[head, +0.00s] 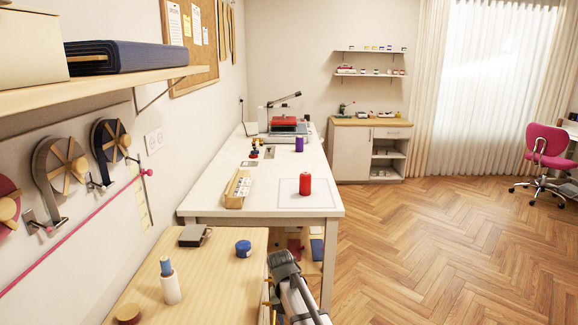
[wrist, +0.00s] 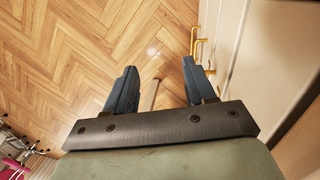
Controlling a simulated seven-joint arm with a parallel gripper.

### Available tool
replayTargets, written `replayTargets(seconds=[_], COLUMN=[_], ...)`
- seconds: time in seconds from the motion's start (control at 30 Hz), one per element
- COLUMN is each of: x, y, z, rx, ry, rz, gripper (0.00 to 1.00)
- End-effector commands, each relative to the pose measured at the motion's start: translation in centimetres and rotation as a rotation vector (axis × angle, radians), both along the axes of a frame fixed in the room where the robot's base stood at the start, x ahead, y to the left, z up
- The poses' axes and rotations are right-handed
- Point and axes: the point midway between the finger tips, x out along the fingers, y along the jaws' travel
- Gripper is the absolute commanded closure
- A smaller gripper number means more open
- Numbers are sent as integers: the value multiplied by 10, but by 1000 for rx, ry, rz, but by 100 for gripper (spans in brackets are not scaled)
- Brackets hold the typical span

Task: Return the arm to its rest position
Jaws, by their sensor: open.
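My arm shows at the bottom centre of the head view, beside the right edge of the wooden worktop. Its dark end (head: 284,262) is at the top of the visible part; the fingertips cannot be made out there. In the wrist view my gripper (wrist: 158,85) has its two blue-grey fingers well apart. Nothing is between them but the wooden floor (wrist: 95,60) farther off. My gripper is empty and touches nothing that I can see.
The wooden worktop (head: 215,285) holds a bottle (head: 170,285), a blue jar (head: 243,247) and a dark grey object (head: 194,236). Behind it, a white table (head: 265,197) bears a red spool (head: 305,184). Yellow handles (wrist: 196,45) stand close right of my fingers. Open floor lies right.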

Motion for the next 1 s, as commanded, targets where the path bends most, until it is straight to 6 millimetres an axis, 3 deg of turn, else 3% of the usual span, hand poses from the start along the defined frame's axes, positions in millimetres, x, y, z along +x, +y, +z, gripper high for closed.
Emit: replayTargets(seconds=[0.1, 0.4, 0.7, 1.0], x=[-21, -75, -144, -224], y=[-19, -60, -97, -128], z=[-42, -132, -208, -270], rx=[-2, 5, 20, 41], ry=[44, 140, 236, 329], rz=[-6, -21, -44, -70], gripper=[45, 45, 45, 45])
